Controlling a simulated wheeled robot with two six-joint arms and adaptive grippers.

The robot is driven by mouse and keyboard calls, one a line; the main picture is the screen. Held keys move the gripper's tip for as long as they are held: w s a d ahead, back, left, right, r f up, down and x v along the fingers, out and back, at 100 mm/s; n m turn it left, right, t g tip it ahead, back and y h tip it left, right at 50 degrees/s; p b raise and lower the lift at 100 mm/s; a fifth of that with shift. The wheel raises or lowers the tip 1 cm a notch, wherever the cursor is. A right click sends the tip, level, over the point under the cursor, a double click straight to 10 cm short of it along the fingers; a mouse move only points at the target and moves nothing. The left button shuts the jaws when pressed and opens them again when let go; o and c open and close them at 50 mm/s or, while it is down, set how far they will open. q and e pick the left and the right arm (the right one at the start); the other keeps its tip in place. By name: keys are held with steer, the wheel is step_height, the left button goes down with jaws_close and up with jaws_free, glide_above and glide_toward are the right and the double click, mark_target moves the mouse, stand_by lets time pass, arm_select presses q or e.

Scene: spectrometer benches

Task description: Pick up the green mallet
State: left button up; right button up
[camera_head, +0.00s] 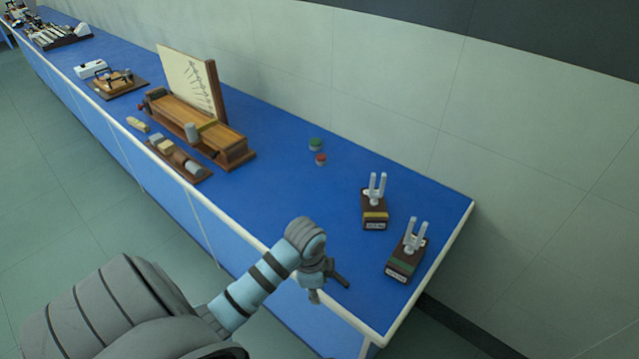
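A small round green-topped piece (316,144), which looks like the green mallet, is on the blue bench toward the wall. A similar red-topped piece (320,159) is just in front of it, and handles cannot be made out on either. My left gripper (330,291) is over the bench's front edge, well short of the green piece and apart from it. Its two fingers are spread, with nothing seen between them. My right gripper is not in view.
Two tuning forks on wooden boxes, one with a yellow band (375,216) and one with a green band (402,264), stand at the right end of the blue bench (290,195). A wooden apparatus with an upright board (187,80) stands left. The middle of the bench is clear.

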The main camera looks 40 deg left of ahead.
arm_select(q)
steer(key=w+a+r+m+g+h, duration=0.1)
steer(key=w+a+r+m+h, duration=0.1)
steer(key=w+a+r+m, duration=0.65)
steer(key=shift+n, duration=0.45)
steer(key=d+f+b, duration=0.1)
steer(key=b, duration=0.1)
steer(key=d+f+b, duration=0.1)
steer(key=f+b, duration=0.1)
steer(key=d+f+b, duration=0.1)
steer(key=shift+s+d+f+b, duration=0.2)
steer(key=shift+d+f+b, duration=0.1)
steer(key=shift+f+b, duration=0.1)
steer(key=f, duration=0.7)
steer(key=shift+w+d+f, duration=0.1)
steer(key=shift+d+f, duration=0.05)
steer(key=shift+d, duration=0.15)
jaws_close()
